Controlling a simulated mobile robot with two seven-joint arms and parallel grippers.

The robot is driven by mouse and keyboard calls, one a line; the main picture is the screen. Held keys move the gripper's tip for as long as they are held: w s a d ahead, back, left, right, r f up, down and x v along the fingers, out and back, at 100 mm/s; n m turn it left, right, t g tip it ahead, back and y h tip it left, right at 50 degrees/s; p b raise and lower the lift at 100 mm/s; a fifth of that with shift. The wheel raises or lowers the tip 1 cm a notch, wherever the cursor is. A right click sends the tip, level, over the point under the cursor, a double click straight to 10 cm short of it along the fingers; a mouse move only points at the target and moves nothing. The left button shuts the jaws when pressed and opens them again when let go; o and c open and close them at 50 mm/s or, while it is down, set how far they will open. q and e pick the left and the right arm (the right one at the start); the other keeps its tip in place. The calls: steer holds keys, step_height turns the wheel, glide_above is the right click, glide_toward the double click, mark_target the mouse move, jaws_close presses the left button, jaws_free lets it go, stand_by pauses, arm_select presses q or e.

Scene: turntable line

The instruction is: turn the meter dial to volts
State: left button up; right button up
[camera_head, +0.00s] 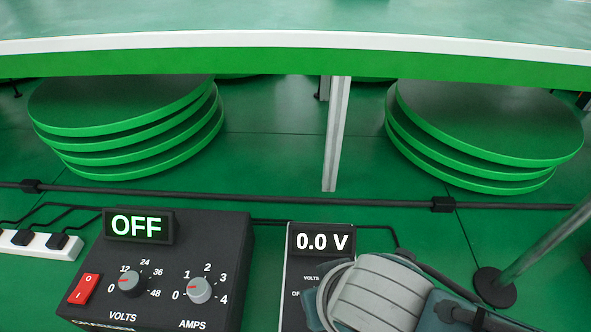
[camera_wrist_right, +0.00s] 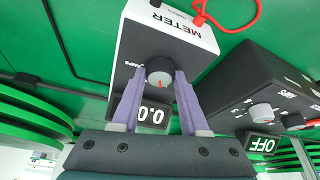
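The meter (camera_head: 296,262) is a black-topped box with a white front, and its display (camera_head: 321,241) reads 0.0 V. In the head view my right gripper covers its dial and much of its face; VOLTS and part of OFF show. In the right wrist view the meter (camera_wrist_right: 185,45) appears upside down. Its round grey dial (camera_wrist_right: 159,66) has a small red mark that seems to face the display. My right gripper (camera_wrist_right: 160,75) has one finger on each side of the dial, with seemingly narrow gaps; contact is unclear. My left gripper is out of view.
The black power supply (camera_head: 160,265) stands left of the meter, reading OFF, with two knobs and a red switch (camera_head: 84,289). A red lead (camera_wrist_right: 228,22) curls by the meter's front. A metal post (camera_head: 540,245) stands at the right. Stacked green discs lie beyond.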

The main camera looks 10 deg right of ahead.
steer(key=o, duration=0.4)
steer(key=shift+r, duration=0.1)
steer(key=p+v, duration=0.4)
steer(key=v, duration=0.5)
steer(key=shift+s+r, duration=0.2)
steer(key=shift+r, duration=0.15)
